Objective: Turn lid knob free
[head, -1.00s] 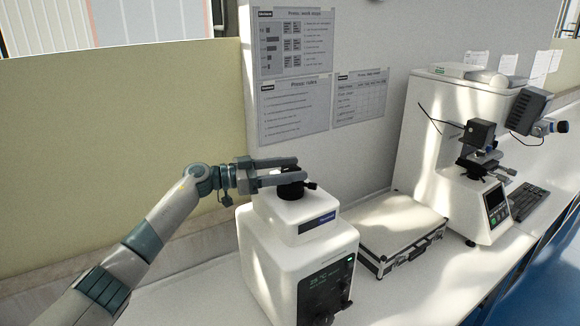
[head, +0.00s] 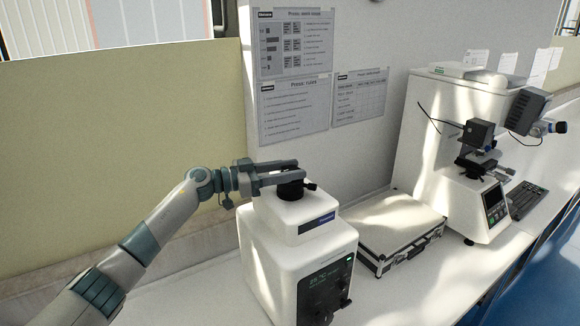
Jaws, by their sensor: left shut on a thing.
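The lid knob (head: 290,190) is black and sits on top of a white press (head: 270,240) with a dark display on its front. A small black handle end sticks out at the knob's right side. My left gripper (head: 292,172) comes in from the left, level, with its fingers shut on the knob's upper part. The fingers hide part of the knob's top. My right gripper is not in view.
A white case (head: 395,226) with dark edges lies right of the press. Beyond it stands a hardness tester (head: 480,200) with a keyboard (head: 527,201). Printed sheets (head: 294,45) hang on the wall behind. The bench front (head: 400,300) is clear.

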